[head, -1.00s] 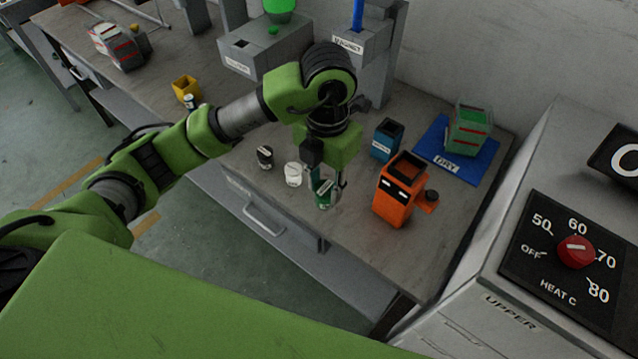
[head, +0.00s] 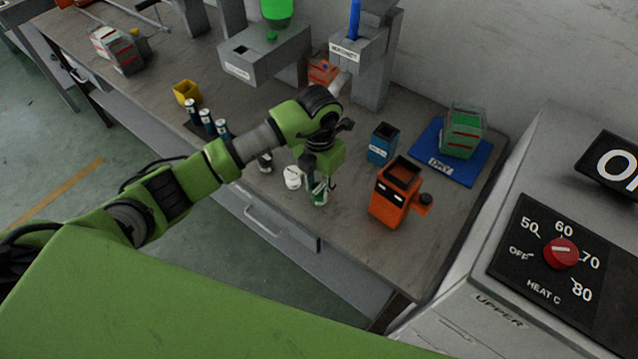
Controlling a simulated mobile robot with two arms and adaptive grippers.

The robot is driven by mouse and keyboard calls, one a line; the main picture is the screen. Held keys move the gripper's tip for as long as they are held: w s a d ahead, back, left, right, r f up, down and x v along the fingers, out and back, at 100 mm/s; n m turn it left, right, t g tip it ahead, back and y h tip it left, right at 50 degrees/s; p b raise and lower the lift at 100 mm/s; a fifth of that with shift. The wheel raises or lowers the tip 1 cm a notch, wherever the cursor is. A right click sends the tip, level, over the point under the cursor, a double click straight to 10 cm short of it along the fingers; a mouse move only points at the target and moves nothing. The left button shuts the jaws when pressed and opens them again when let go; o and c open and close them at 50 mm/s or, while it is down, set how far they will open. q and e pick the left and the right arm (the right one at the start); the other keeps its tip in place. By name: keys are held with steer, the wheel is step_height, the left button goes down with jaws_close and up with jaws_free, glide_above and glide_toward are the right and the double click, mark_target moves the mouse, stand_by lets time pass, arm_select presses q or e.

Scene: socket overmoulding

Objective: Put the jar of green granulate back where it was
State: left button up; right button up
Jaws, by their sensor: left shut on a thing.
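The jar of green granulate (head: 318,194) is a small green jar with a pale label near the front edge of the bench. My left gripper (head: 320,180) comes down on it from above and is shut on it, covering its upper part. The jar looks upright; I cannot tell whether its base touches the bench. A white jar (head: 292,177) stands just left of it, and a dark jar (head: 265,163) stands further left, partly hidden by my arm. My right gripper is not in view.
An orange bin (head: 390,205) stands close on the right, with a blue container (head: 382,144) behind it. A blue mat marked DRY (head: 466,178) holds a green-and-grey crate (head: 462,130). Several small jars (head: 207,121) stand at the left by a yellow bin (head: 186,91).

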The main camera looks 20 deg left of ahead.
arm_select(q)
steer(key=shift+f, duration=0.2)
steer(key=o, duration=1.2)
